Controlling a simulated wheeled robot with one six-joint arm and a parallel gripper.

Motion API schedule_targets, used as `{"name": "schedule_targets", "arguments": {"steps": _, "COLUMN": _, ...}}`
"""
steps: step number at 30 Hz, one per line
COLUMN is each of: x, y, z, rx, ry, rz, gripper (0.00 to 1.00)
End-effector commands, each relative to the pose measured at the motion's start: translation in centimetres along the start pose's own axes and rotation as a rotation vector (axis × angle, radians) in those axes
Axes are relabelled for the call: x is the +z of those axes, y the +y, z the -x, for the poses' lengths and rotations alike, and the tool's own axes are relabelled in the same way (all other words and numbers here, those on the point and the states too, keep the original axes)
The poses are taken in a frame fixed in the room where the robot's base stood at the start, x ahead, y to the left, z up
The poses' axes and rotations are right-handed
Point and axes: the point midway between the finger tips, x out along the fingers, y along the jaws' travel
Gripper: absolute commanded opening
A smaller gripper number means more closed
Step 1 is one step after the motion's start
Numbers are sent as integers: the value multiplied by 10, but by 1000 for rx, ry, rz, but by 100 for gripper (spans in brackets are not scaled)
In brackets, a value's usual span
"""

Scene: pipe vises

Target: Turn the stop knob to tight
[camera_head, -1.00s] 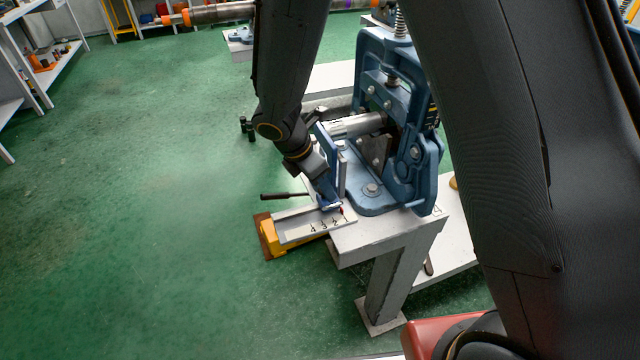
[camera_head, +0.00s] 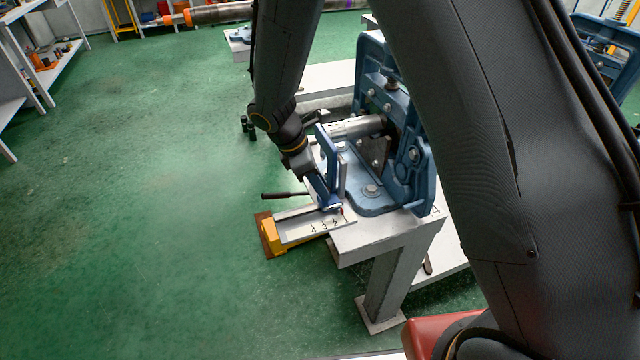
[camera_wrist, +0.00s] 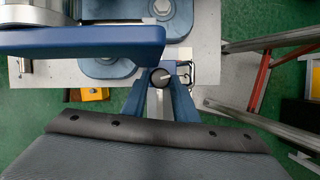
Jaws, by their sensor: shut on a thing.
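In the wrist view the stop knob (camera_wrist: 160,77) is a small round black cap with a pale line across it. My gripper (camera_wrist: 161,88) has its two blue fingers on either side of the knob, shut on it. In the head view my gripper (camera_head: 331,203) is low at the right end of a pale scale rail (camera_head: 300,230) numbered 1 to 4, and it hides the knob. A small red pointer shows by the number 1. A blue upright stop plate (camera_head: 328,150) stands just beside my gripper, facing the pipe's end.
A blue pipe vise (camera_head: 385,195) on a grey bench holds a metal pipe (camera_head: 352,127) right of my gripper. A black handle (camera_head: 284,195) sticks out left of the rail. The wrist view shows metal and red frame bars (camera_wrist: 262,75) at right.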

Motion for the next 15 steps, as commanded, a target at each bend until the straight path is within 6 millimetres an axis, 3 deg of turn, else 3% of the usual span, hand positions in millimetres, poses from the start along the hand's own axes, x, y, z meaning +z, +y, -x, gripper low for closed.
{"name": "schedule_targets", "arguments": {"steps": 2, "x": 0, "y": 0, "z": 1, "rx": 1, "ry": 0, "rz": 0, "gripper": 4}}
{"name": "schedule_targets", "arguments": {"steps": 3, "x": 0, "y": 0, "z": 1, "rx": 1, "ry": 0, "rz": 1, "gripper": 31}}
{"name": "schedule_targets", "arguments": {"steps": 6, "x": 0, "y": 0, "z": 1, "rx": 1, "ry": 0, "rz": 2, "gripper": 45}}
{"name": "schedule_targets", "arguments": {"steps": 15, "x": 0, "y": 0, "z": 2, "rx": 2, "ry": 0, "rz": 3, "gripper": 45}}
